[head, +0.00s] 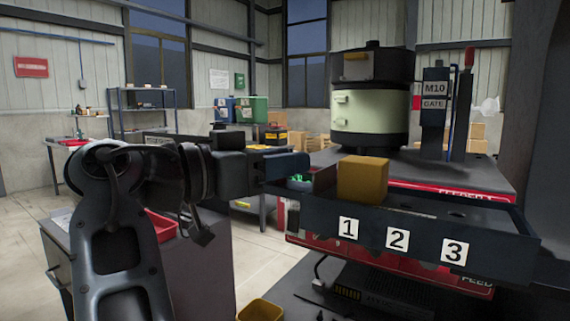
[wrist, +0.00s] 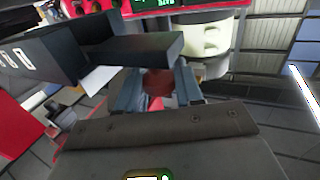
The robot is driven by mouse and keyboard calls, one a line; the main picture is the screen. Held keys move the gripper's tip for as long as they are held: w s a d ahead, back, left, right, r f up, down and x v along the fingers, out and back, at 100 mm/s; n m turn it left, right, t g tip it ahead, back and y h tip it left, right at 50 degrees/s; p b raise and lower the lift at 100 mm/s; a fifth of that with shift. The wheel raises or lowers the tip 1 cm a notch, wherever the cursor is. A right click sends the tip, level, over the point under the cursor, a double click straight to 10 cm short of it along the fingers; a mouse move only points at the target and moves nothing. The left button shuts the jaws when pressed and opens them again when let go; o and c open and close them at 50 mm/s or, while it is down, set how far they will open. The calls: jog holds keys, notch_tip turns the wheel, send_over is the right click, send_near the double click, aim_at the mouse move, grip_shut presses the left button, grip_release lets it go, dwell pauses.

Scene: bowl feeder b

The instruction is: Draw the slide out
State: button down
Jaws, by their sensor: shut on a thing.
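The slide looks to be the long dark tray (head: 320,215) with white plates 1, 2 and 3 on its front, in front of the feeder. A dark bar (wrist: 150,50) and a dark box side with white marks (wrist: 40,62) show in the wrist view. My gripper (head: 285,168) is at the tray's left end in the head view. In the wrist view my gripper (wrist: 158,92) has its jaws on either side of a reddish-brown round knob (wrist: 158,82) and is shut on it. How the knob joins the tray is hidden.
A yellow block (head: 362,180) stands in the tray's left part. The round feeder bowl (head: 372,100) and a post marked M10 GATE (head: 434,95) stand behind. A yellow bin (head: 260,311) is low in front. Open floor (head: 262,262) shows left of the feeder.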

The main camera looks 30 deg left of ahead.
jog(key=shift+s+a+r, duration=0.1)
jog(key=shift+a+r, duration=0.2)
jog(key=shift+r, duration=0.2)
jog(key=c, duration=0.8)
grip_release()
jog(key=shift+f, duration=0.2)
jog(key=v, duration=0.7)
jog(key=shift+s+a, duration=0.15)
jog(key=shift+s, duration=0.2)
